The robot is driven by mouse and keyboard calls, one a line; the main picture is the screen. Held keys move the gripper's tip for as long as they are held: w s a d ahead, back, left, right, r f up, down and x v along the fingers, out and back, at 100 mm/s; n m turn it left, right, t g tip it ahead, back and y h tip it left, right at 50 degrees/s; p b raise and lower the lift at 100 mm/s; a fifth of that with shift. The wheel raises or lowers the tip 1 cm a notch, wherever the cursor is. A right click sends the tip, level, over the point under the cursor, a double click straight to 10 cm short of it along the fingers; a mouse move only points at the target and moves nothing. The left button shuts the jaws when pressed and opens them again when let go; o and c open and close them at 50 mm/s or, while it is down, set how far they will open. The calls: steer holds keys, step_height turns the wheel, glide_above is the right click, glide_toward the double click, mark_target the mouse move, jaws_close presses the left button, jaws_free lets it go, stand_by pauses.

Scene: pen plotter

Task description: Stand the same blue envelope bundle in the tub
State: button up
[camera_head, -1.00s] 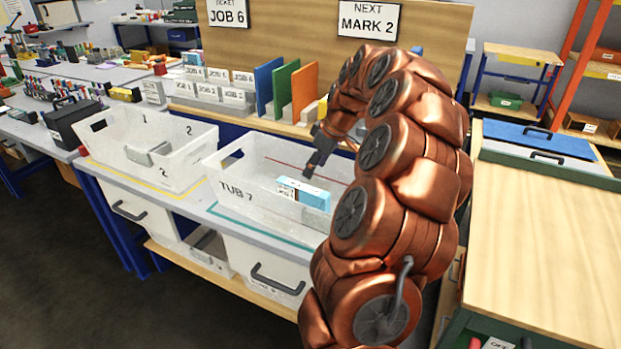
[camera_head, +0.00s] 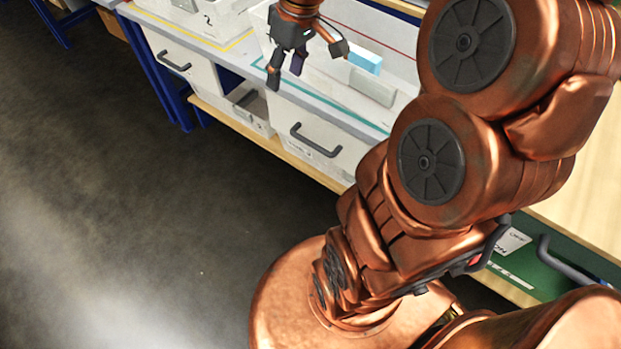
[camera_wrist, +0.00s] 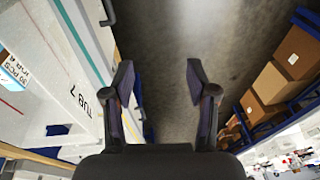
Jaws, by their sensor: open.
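The light-blue envelope bundle (camera_head: 366,61) is inside the translucent white tub (camera_head: 325,82), beside a pale block (camera_head: 373,88). I cannot tell whether it stands or lies. In the wrist view a labelled end of the bundle (camera_wrist: 14,70) shows at the left edge, and the tub's wall (camera_wrist: 66,65) is marked TUB 7. My gripper (camera_head: 286,72) is open and empty, pointing down around the tub's front side, left of the bundle and apart from it. In the wrist view the fingers (camera_wrist: 160,78) are spread with only floor between them.
Drawers with dark handles (camera_head: 315,140) are below the bench edge. Floor (camera_head: 150,200) is clear at the left. Brown boxes (camera_wrist: 270,90) sit on a shelf in the wrist view.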

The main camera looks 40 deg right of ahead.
steer(key=s+a+f+m+g, duration=0.1)
steer(key=s+a+f, duration=0.1)
steer(key=s, duration=0.5)
steer(key=s+a+f+m+g+h, duration=0.1)
steer(key=s+a+f, duration=0.1)
steer(key=s+a, duration=0.3)
steer(key=s+a+f+m+g+h, duration=0.1)
steer(key=s+a+f, duration=0.1)
steer(key=s, duration=0.7)
steer(key=shift+s+a+f, duration=0.15)
steer(key=shift+s+a, duration=0.1)
steer(key=shift+a, duration=0.45)
step_height(320, 180, up, 6)
steer(key=p, duration=0.6)
